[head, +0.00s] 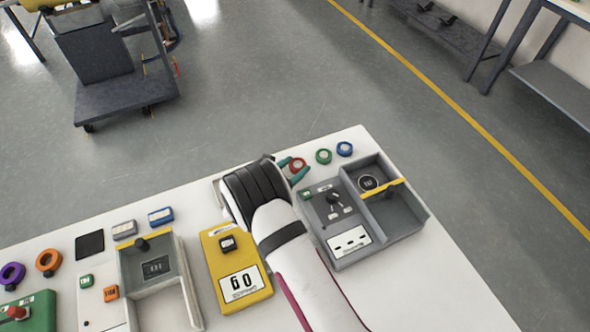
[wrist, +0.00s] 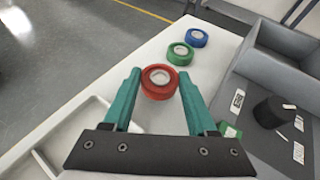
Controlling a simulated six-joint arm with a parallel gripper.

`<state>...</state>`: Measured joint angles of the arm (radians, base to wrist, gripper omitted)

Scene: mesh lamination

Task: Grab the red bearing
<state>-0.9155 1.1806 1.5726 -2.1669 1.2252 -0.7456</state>
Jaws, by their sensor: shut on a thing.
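The red bearing (wrist: 157,92) is a ring with a pale centre. In the wrist view it sits between the two teal fingers of my gripper (wrist: 160,80), near their tips. My gripper is shut on it, one finger against each side. In the head view the red bearing (head: 298,163) shows at the far edge of the white table, between the teal fingertips of my gripper (head: 292,168). Whether it is lifted off the table is hard to tell.
A green bearing (head: 323,156) and a blue bearing (head: 344,149) lie to the right. A grey compartment box (head: 412,212) stands just right of my arm. A yellow device (head: 236,262) is on the left. The table's far edge (head: 200,185) is close.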

